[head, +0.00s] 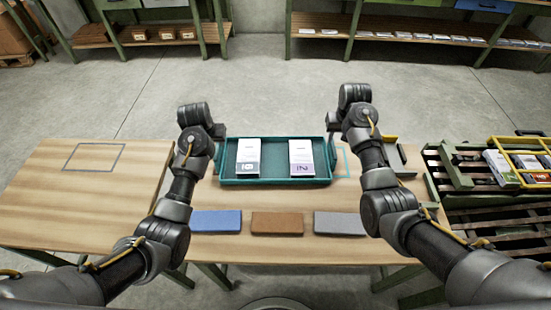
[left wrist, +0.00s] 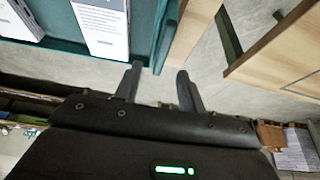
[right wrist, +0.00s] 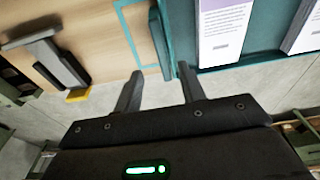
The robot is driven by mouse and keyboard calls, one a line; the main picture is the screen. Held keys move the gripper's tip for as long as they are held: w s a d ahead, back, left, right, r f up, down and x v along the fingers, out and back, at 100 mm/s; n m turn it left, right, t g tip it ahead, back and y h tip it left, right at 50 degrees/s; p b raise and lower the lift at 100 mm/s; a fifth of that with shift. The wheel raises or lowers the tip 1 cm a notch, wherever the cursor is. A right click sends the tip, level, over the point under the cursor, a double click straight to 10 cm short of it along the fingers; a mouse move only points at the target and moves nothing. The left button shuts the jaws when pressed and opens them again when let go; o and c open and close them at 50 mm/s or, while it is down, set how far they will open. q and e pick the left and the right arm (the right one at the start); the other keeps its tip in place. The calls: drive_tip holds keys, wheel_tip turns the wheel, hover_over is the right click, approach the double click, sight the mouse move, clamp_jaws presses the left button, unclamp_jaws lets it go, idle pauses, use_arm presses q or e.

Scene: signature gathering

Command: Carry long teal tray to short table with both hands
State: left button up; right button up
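The long teal tray (head: 275,182) lies on the middle wooden table, with two white booklets standing out inside it, one with a grey end (head: 248,157) and one with a purple end (head: 301,157). My left gripper (head: 218,140) is at the tray's left end; in the left wrist view its fingers (left wrist: 160,75) are open, with the teal end handle (left wrist: 168,42) between or just beyond the tips. My right gripper (head: 335,140) is at the right end; in the right wrist view its fingers (right wrist: 159,75) are open around or just short of the other handle (right wrist: 157,40). Contact cannot be told.
A separate wooden table (head: 60,190) at left bears a dark outlined rectangle (head: 93,158); a narrow gap parts the tables. Blue (head: 216,221), brown (head: 277,223) and grey (head: 339,223) pads lie in front of the tray. A yellow-framed crate (head: 525,165) stands at right.

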sight(218, 149)
use_arm(q)
drive_tip(key=x, duration=0.9)
drive_tip(key=shift+a+f, duration=0.15)
drive_tip(key=shift+a, duration=0.05)
use_arm(e)
drive_tip(key=f, duration=0.3)
drive_tip(key=w+f, duration=0.1)
drive_tip(key=f, duration=0.5)
drive_tip(key=shift+w+a, duration=0.2)
use_arm(q)
clamp_jaws()
use_arm(e)
clamp_jaws()
